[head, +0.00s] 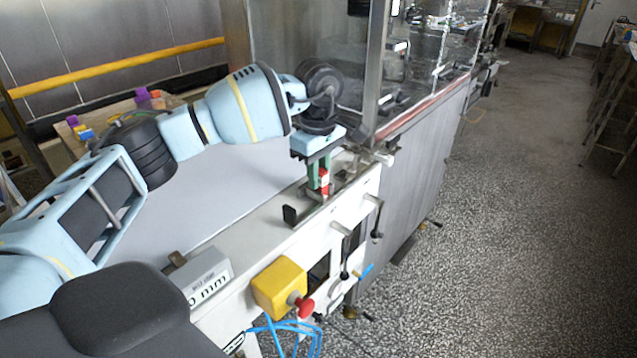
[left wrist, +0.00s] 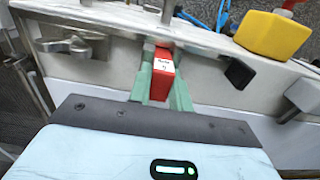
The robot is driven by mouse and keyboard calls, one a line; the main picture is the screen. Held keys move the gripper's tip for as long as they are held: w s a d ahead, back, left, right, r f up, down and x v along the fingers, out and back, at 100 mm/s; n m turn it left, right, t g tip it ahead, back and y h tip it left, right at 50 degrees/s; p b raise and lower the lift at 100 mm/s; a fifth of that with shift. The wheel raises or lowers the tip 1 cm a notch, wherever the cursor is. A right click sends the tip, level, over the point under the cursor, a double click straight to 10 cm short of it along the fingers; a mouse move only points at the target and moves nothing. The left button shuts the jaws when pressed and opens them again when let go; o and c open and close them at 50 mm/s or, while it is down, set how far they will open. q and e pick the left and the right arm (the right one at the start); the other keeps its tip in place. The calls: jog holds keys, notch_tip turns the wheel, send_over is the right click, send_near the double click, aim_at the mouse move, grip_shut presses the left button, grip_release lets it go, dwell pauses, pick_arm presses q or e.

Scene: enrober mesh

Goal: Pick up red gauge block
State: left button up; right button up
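The red gauge block (head: 323,180) is a small upright block on the machine's side ledge in the head view. In the left wrist view the red gauge block (left wrist: 162,75) shows a white label with print too small to read. My left gripper (head: 319,178) points down over it, with a green finger on each side. In the left wrist view the left gripper's fingers (left wrist: 162,82) lie against the block's sides with no clear gap. The block's lower end is partly hidden. My right gripper is not in view.
A yellow box with a red knob (head: 279,287) and a grey block marked in mm (head: 206,277) are on the near side of the machine. Metal fittings and a dark plate (head: 290,215) stand close to the gripper. A clear-panelled enclosure (head: 310,45) rises behind.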

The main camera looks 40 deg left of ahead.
pick_arm(q)
grip_shut()
jog(key=shift+r, duration=0.8)
notch_tip(320, 180, up, 2)
jog(key=shift+s+d, duration=0.1)
jog(key=s+d+r+b, duration=0.1)
jog(key=s+d, duration=0.9)
jog(key=s, duration=0.2)
jog(key=shift+r, duration=0.2)
